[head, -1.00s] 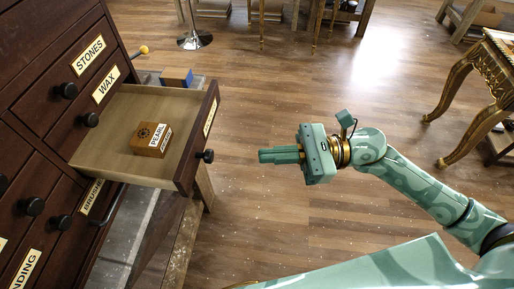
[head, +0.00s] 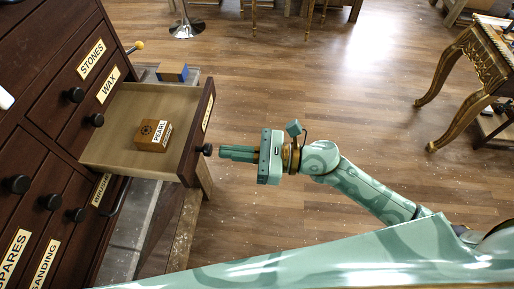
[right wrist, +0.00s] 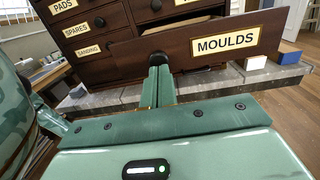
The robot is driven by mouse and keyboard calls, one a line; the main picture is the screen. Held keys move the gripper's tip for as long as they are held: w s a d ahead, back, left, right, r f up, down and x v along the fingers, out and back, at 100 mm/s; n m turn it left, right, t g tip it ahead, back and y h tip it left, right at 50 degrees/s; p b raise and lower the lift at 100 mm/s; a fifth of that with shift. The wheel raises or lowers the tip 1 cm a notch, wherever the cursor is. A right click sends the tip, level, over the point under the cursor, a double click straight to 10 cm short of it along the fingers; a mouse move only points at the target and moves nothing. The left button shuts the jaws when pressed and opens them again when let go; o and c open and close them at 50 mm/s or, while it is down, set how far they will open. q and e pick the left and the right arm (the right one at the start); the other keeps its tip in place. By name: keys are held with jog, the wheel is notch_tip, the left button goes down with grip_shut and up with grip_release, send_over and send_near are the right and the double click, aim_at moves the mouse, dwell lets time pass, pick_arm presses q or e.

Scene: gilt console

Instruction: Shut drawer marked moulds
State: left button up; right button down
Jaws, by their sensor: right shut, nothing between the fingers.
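The drawer marked moulds (head: 201,135) stands pulled out of the dark wooden cabinet (head: 40,55), with a round black knob (head: 207,150) on its front. Its MOULDS label (right wrist: 225,42) reads clearly in the right wrist view. A small wooden box labelled PEARL (head: 153,136) lies inside the drawer. My right gripper (head: 222,153) is shut and empty, its fingertips pointing at the drawer front close by the knob. In the right wrist view the fingertips (right wrist: 159,68) partly cover the knob; I cannot tell whether they touch it. My left gripper is not in view.
Closed drawers marked STONES (head: 91,57) and WAX (head: 108,84) sit beside the open one. A grey ledge with a blue-and-wood block (head: 172,72) lies behind it. A gilt console table (head: 480,60) stands at the right. The floor between is clear.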

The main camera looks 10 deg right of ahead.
aim_at(133, 147)
jog(key=shift+w+a, duration=0.2)
jog(key=shift+a, duration=0.5)
jog(key=b+x, duration=0.1)
jog(key=x, duration=0.6)
jog(key=b+x, duration=0.2)
jog(key=x, duration=0.5)
jog(key=f+b+x, duration=0.1)
jog(key=b+x, duration=0.1)
jog(key=x, duration=0.5)
jog(key=shift+w+a+f, duration=0.1)
jog(key=shift+w, duration=0.15)
jog(key=shift+w+a, duration=0.1)
jog(key=shift+a, duration=0.2)
jog(key=shift+r, duration=0.3)
